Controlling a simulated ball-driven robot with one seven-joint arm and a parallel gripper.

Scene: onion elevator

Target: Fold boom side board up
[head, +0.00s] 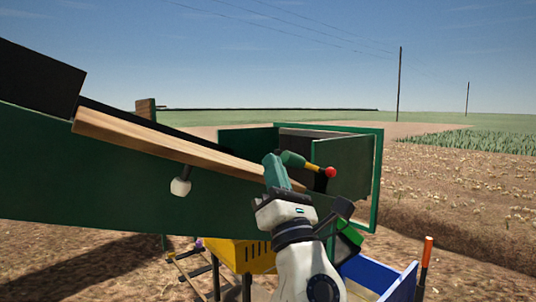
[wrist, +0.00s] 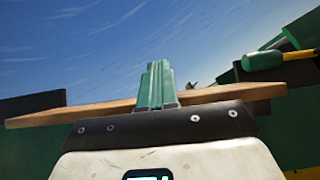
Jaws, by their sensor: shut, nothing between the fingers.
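The boom side board, a long wooden plank (head: 165,150), runs slanting along the green boom (head: 90,185), from upper left down to my gripper in the head view. It lies across the wrist view as a tan strip (wrist: 70,113) behind my fingers. My gripper (head: 272,160) is shut and empty at the board's lower right end. In the wrist view its green fingers (wrist: 157,80) stand together in front of the plank and point up past it. I cannot tell whether they touch it. My fingers and wrist hide part of the board's lower end.
A green and yellow handle with a red knob (head: 330,172) sits just right of my fingers; a green and yellow part (wrist: 262,60) shows in the wrist view. A white knob (head: 181,186) hangs below the board. A green-framed box (head: 376,180), yellow crate (head: 250,255) and blue bin (head: 375,270) stand nearby.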

